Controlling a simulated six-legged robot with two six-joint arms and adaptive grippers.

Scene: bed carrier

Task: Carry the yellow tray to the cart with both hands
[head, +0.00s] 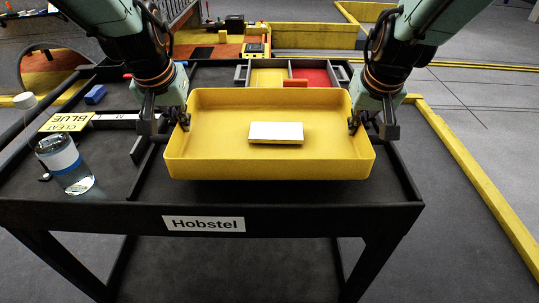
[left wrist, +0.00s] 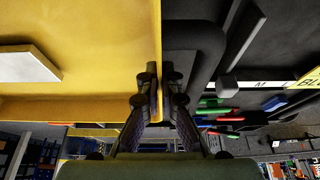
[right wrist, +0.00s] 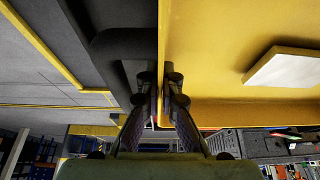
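The yellow tray (head: 200,160) is over the black cart (head: 300,218), near its front edge, and looks level. A white block with a yellowish side (head: 276,132) lies flat in it. My left gripper (head: 184,120) is shut on the tray's left wall; the left wrist view shows its fingers (left wrist: 160,100) on both sides of the wall. My right gripper (head: 355,122) is shut on the right wall, with its fingers (right wrist: 160,100) on either side in the right wrist view. A dark shadow shows below the tray's front; I cannot tell whether the tray touches the cart top.
Behind the tray are yellow and red compartments (head: 312,76). A yellow floor rail (head: 480,180) runs along the right.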

